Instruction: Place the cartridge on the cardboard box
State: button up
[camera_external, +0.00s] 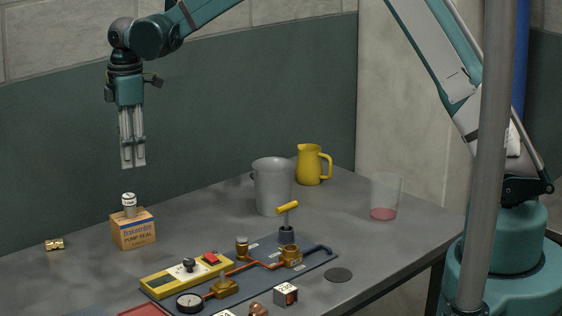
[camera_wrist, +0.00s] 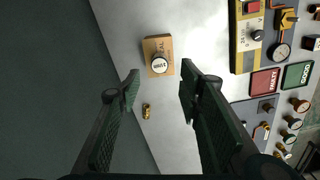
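The cardboard box (camera_external: 134,233), printed "PUMP SEAL", stands on the grey table at the left. The cartridge (camera_external: 129,205), a small grey cylinder with a pale labelled cap, stands upright on top of the box. In the wrist view, the cartridge cap (camera_wrist: 159,65) shows over the box (camera_wrist: 153,45), beyond my fingertips. My gripper (camera_external: 133,165) points down above the cartridge, clearly apart from it. The wrist view shows its fingers (camera_wrist: 160,82) spread, with nothing between them.
A brass fitting (camera_external: 55,244) lies left of the box. A yellow gauge panel (camera_external: 186,275) and a dark valve board (camera_external: 310,262) lie to the right. A grey bucket (camera_external: 272,187), yellow jug (camera_external: 312,164) and clear beaker (camera_external: 386,195) stand farther back.

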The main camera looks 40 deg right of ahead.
jog(key=s+d+r+m+t, duration=0.3)
jog(key=s+d+r+m, duration=0.4)
jog(key=s+d+r, duration=1.2)
jog(key=s+d+f+m+t, duration=0.1)
jog(key=s+d+m, duration=0.1)
jog(key=s+d, duration=0.3)
jog(key=s+d+f+m+t, duration=0.1)
jog(key=s+d+m, duration=0.2)
jog(key=s, duration=0.8)
jog(key=s+d+f+m+t, duration=0.1)
jog(key=s+d+m+t, duration=0.1)
jog(key=s+d, duration=0.5)
jog(key=shift+s+f+m, duration=0.15)
jog(key=shift+s+m, duration=0.35)
jog(key=shift+s, duration=0.6)
jog(key=shift+f, duration=0.1)
notch_tip(320, 180, down, 10)
jog(key=b, duration=1)
jog(key=shift+r, duration=0.2)
